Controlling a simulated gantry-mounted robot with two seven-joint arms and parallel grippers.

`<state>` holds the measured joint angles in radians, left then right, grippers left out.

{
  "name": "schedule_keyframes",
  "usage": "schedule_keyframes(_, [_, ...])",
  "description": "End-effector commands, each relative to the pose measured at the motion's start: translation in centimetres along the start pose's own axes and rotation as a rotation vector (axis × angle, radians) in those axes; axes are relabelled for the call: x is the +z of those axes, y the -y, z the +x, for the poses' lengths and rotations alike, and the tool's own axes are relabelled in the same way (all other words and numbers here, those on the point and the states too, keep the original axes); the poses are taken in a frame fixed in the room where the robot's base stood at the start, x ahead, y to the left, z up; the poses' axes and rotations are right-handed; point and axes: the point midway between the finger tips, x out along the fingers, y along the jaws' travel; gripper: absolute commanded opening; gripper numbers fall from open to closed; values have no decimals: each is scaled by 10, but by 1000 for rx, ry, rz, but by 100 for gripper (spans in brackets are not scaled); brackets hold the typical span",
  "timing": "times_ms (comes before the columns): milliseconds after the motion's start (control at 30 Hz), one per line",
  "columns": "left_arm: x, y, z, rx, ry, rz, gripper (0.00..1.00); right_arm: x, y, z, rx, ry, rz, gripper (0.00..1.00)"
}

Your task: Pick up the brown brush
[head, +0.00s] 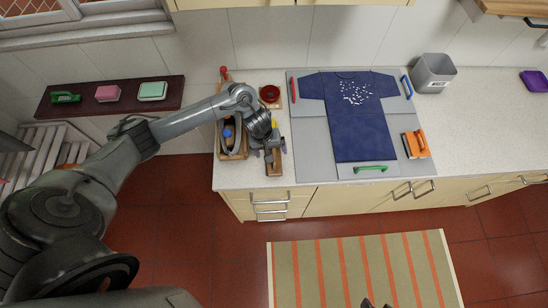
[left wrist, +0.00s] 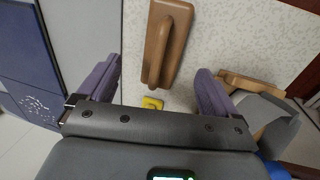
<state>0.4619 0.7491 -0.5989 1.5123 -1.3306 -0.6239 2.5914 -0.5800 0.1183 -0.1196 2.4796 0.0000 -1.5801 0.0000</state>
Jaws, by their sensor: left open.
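The brown brush (head: 274,167) lies on the counter at the left side of the washboard, partly hidden by my left gripper in the head view. In the left wrist view the brown brush (left wrist: 170,45) shows a wooden base with a raised handle along it. My left gripper (head: 270,149) is above the counter over the brush's far part. Its two purple fingers (left wrist: 157,82) are wide apart, with nothing between them, and the brush lies beyond their tips. Small dark tips at the bottom edge of the head view may be my right gripper, mostly cut off.
A yellow item (left wrist: 152,103) lies near the brush. A wooden tray (head: 233,155) with several items is close on the left. The grey washboard (head: 312,150) with a blue shirt (head: 360,132) is on the right.

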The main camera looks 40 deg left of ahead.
Motion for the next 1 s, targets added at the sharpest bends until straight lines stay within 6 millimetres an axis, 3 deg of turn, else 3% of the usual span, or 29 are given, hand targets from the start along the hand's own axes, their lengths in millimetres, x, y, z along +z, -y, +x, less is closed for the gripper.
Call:
schedule_keyframes(267, [0, 1, 17, -1, 1, 0, 93, 1, -2, 3, 5, 1, -7, 43])
schedule_keyframes(633, [-7, 5, 59, 0, 0, 1, 93, 4, 0, 10, 3, 0, -4, 43])
schedule_keyframes(967, [-7, 5, 64, 1, -1, 1, 93, 3, 1, 10, -2, -1, 2, 43])
schedule_keyframes(1000, [-7, 5, 64, 1, -1, 1, 88, 3, 1, 10, -2, -1, 2, 43])
